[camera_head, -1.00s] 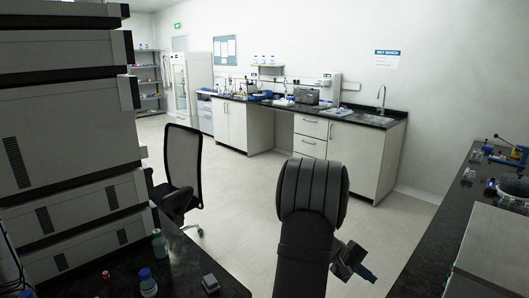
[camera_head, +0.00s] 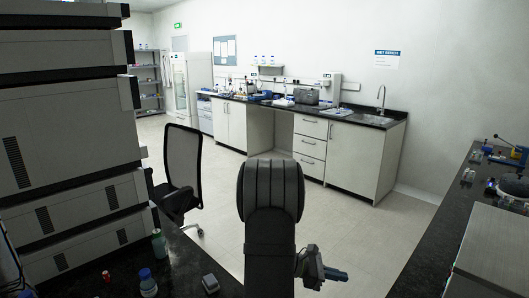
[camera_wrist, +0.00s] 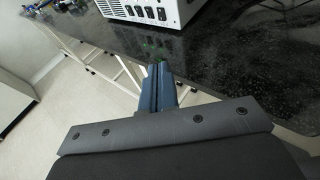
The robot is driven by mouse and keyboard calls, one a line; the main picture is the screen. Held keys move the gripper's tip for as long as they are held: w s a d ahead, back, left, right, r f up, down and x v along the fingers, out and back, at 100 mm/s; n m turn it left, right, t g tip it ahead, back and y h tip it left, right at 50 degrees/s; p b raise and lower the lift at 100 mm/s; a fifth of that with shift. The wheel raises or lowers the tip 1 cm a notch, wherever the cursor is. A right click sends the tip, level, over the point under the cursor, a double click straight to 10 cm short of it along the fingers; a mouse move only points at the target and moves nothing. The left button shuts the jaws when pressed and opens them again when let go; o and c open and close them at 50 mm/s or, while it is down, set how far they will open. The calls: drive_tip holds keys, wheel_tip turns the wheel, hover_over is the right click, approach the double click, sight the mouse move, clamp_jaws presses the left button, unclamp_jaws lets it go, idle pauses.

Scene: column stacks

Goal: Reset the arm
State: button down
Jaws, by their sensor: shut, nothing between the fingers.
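My gripper (camera_head: 336,274) shows in the head view at the lower middle, beside my dark arm, over the open floor between the benches. In the wrist view my gripper (camera_wrist: 159,70) has its blue fingers together with nothing between them. The fingertips appear in front of the edge of a dark bench top, apart from the objects on it. My arm stands upright in the middle of the head view and hides part of the floor behind it.
A stack of grey instruments (camera_head: 70,130) stands on the left bench, with a blue-capped bottle (camera_head: 148,284) near it. An office chair (camera_head: 183,170) is left of my arm. The right dark bench (camera_head: 432,240) carries a metal box (camera_head: 495,250).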

drive_tip(key=shift+x, duration=1.1)
drive_tip(key=c, duration=1.8)
unclamp_jaws()
drive_tip(key=shift+w+d, duration=0.1)
drive_tip(key=shift+w, duration=0.05)
drive_tip(key=shift+c, duration=0.2)
drive_tip(key=o, duration=0.7)
drive_tip(key=w, duration=0.2)
drive_tip(key=d, duration=0.1)
drive_tip(key=shift+w+r, duration=0.25)
drive_tip(key=shift+w, duration=0.15)
drive_tip(key=o, duration=0.4)
drive_tip(key=shift+w+d, duration=0.15)
drive_tip(key=shift+w, duration=0.1)
drive_tip(key=o, duration=0.3)
drive_tip(key=shift+d, duration=0.35)
drive_tip(key=o, duration=0.4)
drive_tip(key=x, duration=0.9)
drive_tip(key=shift+s, duration=0.1)
drive_tip(key=shift+o, duration=0.2)
drive_tip(key=shift+a, duration=0.1)
drive_tip(key=v, duration=0.9)
drive_tip(key=shift+a, duration=0.4)
